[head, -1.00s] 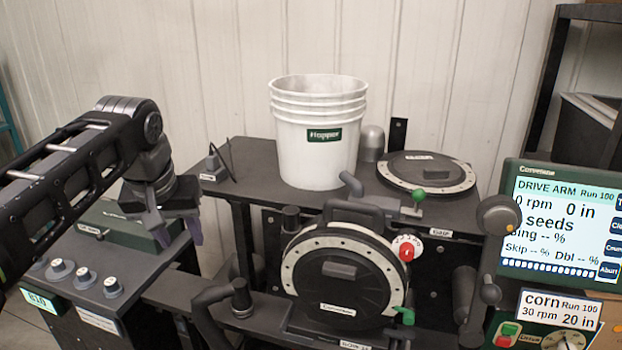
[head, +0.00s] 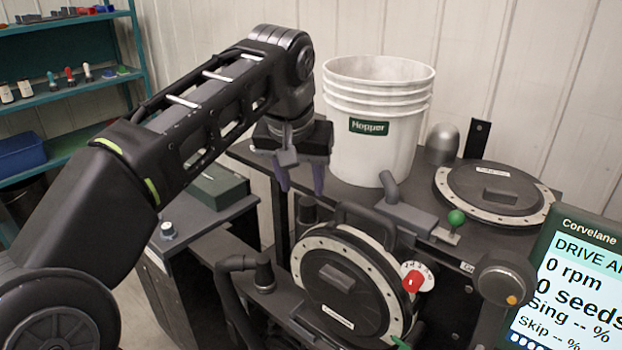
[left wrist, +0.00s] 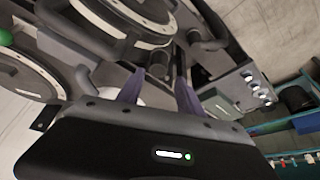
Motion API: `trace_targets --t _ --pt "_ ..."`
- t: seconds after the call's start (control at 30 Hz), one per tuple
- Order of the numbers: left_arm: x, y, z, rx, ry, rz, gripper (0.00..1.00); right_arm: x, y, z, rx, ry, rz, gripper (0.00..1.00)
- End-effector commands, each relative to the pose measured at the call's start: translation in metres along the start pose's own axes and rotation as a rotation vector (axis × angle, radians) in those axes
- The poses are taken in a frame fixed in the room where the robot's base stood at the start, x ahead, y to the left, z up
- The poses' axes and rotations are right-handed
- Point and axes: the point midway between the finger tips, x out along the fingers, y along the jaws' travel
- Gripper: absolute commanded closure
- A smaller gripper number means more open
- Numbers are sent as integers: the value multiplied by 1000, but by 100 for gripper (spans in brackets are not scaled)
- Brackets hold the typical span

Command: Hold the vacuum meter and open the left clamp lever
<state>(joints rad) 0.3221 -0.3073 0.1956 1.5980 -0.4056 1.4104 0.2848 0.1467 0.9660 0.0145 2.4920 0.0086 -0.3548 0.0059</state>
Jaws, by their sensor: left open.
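The vacuum meter (head: 345,283), a round dark housing with a pale holed ring and a red knob, is mounted upright on the stand's front. It also shows in the left wrist view (left wrist: 125,18). The fingers also show in the left wrist view (left wrist: 157,92). My right gripper is not in view.
A white hopper bucket (head: 374,115) stands on the table behind the gripper. A round lid-like disc (head: 497,190) lies to its right. A green-knobbed handle (head: 456,217) sits above the meter. A display screen (head: 575,280) stands at right. A teal shelf (head: 75,50) is at far left.

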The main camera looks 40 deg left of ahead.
Motion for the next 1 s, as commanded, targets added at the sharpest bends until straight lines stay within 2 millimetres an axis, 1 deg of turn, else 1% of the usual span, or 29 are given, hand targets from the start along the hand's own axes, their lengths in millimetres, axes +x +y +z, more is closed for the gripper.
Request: trace_targets --t 0.13,0.23,0.37,0.53,0.6,0.73,0.83,1.0 --pt "5 1 1 1 0 1 57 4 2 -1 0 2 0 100" --pt "14 1 2 2 0 2 57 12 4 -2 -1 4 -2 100" --pt "32 1 3 1 -1 2 57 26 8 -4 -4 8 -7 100" --pt "56 1 2 1 -2 1 57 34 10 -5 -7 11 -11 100" --pt "62 0 0 1 -3 -1 57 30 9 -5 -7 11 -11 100" --pt "74 1 0 1 -2 0 57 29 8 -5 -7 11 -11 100" --pt "78 0 0 1 -1 0 57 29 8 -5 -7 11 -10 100" --pt "78 0 0 1 0 1 57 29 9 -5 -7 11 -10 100"
